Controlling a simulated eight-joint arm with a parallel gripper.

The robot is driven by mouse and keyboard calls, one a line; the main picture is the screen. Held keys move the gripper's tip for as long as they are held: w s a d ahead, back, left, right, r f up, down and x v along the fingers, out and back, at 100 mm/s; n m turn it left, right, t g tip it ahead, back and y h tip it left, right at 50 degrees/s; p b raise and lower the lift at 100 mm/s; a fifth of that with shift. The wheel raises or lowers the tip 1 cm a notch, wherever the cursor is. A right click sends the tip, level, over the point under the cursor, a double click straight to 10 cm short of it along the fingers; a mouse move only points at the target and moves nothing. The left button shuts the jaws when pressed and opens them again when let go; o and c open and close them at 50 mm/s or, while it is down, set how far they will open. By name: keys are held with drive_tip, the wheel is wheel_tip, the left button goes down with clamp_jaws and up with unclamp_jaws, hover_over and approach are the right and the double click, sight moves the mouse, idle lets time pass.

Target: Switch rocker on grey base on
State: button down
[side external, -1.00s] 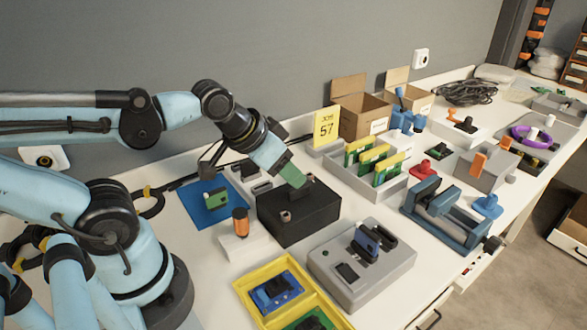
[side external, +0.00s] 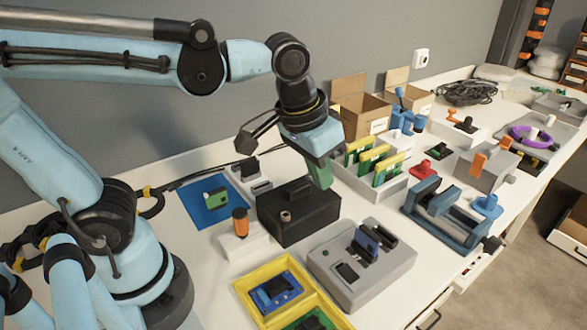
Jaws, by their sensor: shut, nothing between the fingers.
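A grey base (side external: 388,277) stands on the bench at lower centre. A small black rocker (side external: 347,271) sits on its front left part; I cannot tell which way it is tipped. Behind it on the same base are a blue upright piece (side external: 366,243) and a black piece (side external: 383,234). A small green spot (side external: 325,253) shows at its left. My gripper (side external: 323,183) points down with green fingers, shut and empty. It is behind the grey base, by the right end of a black box (side external: 298,222), apart from the rocker.
A yellow tray (side external: 243,289) lies front left of the grey base. A white block with an orange knob (side external: 240,225) stands left. A rack of green cards (side external: 374,164) is behind right, a blue vise (side external: 440,214) to the right.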

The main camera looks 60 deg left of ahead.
sight(345, 268)
drive_tip(key=d+r+g+y, duration=0.1)
drive_tip(key=d+r+g, duration=0.1)
drive_tip(key=d, duration=0.8)
drive_tip(key=shift+s+d+r+g+y, duration=0.2)
drive_tip(key=shift+s+g+y, duration=0.2)
drive_tip(key=shift+g, duration=0.3)
drive_tip(key=shift+w, duration=0.1)
drive_tip(key=f, duration=0.4)
drive_tip(key=a+f, duration=0.1)
drive_tip(key=f, duration=0.9)
drive_tip(key=shift+a, duration=0.4)
drive_tip(key=shift+a+f, duration=0.1)
drive_tip(key=shift+f, duration=0.05)
drive_tip(key=shift+d+r, duration=0.25)
drive_tip(key=shift+d, duration=0.6)
